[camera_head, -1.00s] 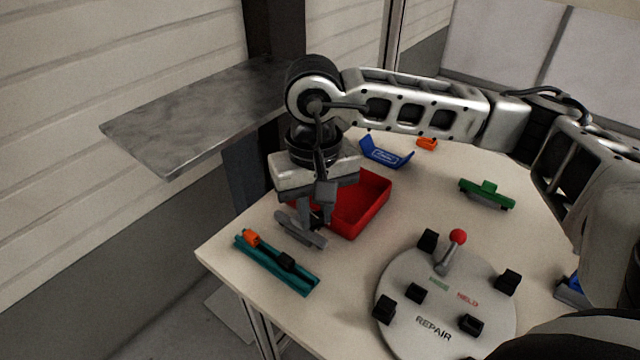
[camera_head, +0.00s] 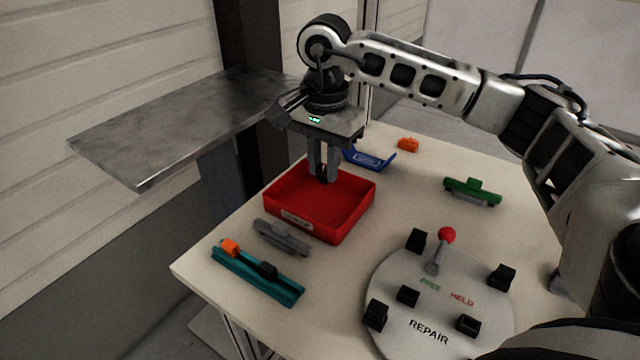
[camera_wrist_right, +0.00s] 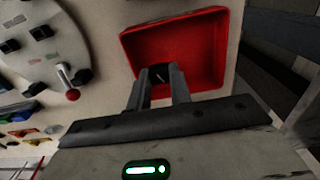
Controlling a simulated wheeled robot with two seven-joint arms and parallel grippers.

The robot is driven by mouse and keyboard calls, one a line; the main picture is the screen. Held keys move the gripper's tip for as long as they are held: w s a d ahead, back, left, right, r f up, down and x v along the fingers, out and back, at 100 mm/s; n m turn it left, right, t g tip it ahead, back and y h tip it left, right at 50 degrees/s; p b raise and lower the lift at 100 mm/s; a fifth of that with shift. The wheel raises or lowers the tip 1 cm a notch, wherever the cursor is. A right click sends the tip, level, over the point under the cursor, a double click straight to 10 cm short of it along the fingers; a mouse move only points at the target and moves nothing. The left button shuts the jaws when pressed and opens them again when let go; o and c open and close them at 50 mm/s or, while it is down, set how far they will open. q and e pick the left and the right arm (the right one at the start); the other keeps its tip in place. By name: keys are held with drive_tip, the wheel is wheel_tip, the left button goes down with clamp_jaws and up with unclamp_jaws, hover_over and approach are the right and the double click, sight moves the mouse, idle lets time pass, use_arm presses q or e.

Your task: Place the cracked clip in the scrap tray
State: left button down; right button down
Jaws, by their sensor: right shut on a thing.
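My right gripper (camera_head: 323,176) is shut on a small black clip (camera_wrist_right: 159,74). A thin light line shows on the clip in the right wrist view, where it sits between the fingertips. The gripper points down over the red scrap tray (camera_head: 346,222), and the clip is over the tray's inside near its back wall. I cannot tell whether it touches the floor of the tray. The tray (camera_wrist_right: 222,45) looks otherwise empty. My left gripper is not in view.
A grey part (camera_head: 282,238) and a teal rail (camera_head: 240,279) with orange and black clips lie in front of the tray. A blue part (camera_head: 371,160) is behind it. A round repair plate (camera_head: 425,310) with black blocks and a red-knobbed lever stands right. A green part (camera_head: 472,192) lies beyond.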

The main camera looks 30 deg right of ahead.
drive_tip(key=w+f, duration=0.1)
drive_tip(key=w+d+f, duration=0.1)
drive_tip(key=f, duration=0.1)
drive_tip(key=w+f, duration=0.1)
drive_tip(key=f, duration=0.1)
drive_tip(key=shift+w+d, duration=0.2)
drive_tip(key=shift+d, duration=0.1)
drive_tip(key=shift+w+f, duration=0.1)
drive_tip(key=shift+f, duration=1.65)
drive_tip(key=c, duration=1.3)
unclamp_jaws()
wheel_tip(320, 180, up, 12)
drive_tip(key=shift+r, duration=0.2)
